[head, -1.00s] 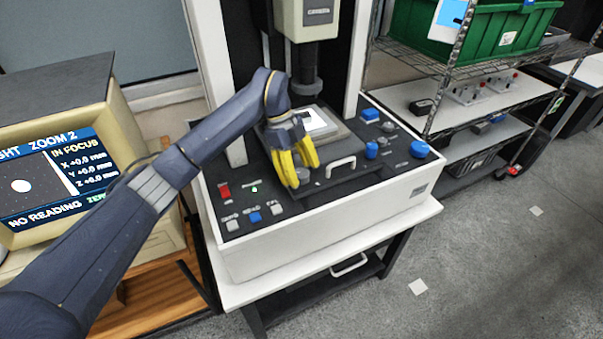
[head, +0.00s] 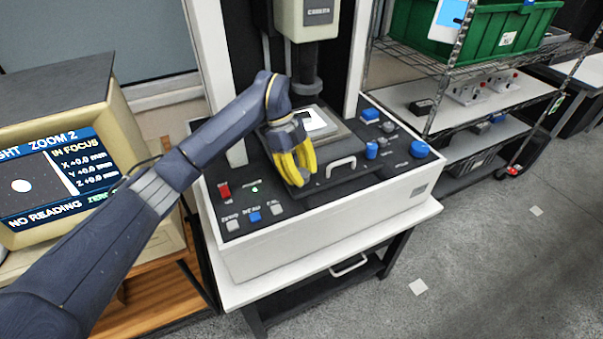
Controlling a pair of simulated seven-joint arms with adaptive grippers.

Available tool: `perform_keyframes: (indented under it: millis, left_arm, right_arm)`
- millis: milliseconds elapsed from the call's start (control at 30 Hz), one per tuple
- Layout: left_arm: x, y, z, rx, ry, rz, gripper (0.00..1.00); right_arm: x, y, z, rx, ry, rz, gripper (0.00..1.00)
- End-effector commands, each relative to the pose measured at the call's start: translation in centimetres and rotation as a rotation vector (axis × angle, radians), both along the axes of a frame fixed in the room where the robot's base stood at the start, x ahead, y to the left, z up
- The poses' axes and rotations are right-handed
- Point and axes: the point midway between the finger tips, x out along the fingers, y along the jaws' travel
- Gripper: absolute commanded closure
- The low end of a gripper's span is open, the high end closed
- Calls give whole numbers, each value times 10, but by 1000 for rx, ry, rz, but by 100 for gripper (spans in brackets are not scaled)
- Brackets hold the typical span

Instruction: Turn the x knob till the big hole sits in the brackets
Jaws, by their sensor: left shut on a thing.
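My left gripper (head: 295,180), with yellow fingers, is shut at the front left of the stage on the machine's black deck. It closes on a small grey knob, which the fingers now hide almost fully; I cannot read its label to confirm it is the x knob. The monitor (head: 60,175) at the left shows a white round hole on a dark picture left of its text. Its text reads IN FOCUS, X, Y and Z at +0.0 mm, and NO READING. Brackets are too small to make out. My right gripper is out of view.
The measuring machine (head: 330,225) stands on a white table, with its camera column (head: 308,20) above the stage (head: 335,130). Blue knobs (head: 419,149) sit at the deck's right, a red switch (head: 224,190) and buttons at its front left. A wire shelf (head: 470,75) stands at the right.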

Motion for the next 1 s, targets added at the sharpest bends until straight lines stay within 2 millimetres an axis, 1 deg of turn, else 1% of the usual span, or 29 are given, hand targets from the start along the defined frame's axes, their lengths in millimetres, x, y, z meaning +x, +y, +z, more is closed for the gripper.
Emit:
perform_keyframes:
  millis: [267, 467, 667, 1000]
  left_arm:
    - [0, 0, 0, 0, 1, -9, 97]
    - [0, 0, 0, 1, 0, -74, 98]
    - [0, 0, 0, 4, 0, -221, 98]
    - [0, 0, 0, 4, 1, -544, 98]
  right_arm:
    - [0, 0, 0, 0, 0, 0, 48]
    - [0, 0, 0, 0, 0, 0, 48]
    - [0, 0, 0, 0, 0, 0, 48]
    - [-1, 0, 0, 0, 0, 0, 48]
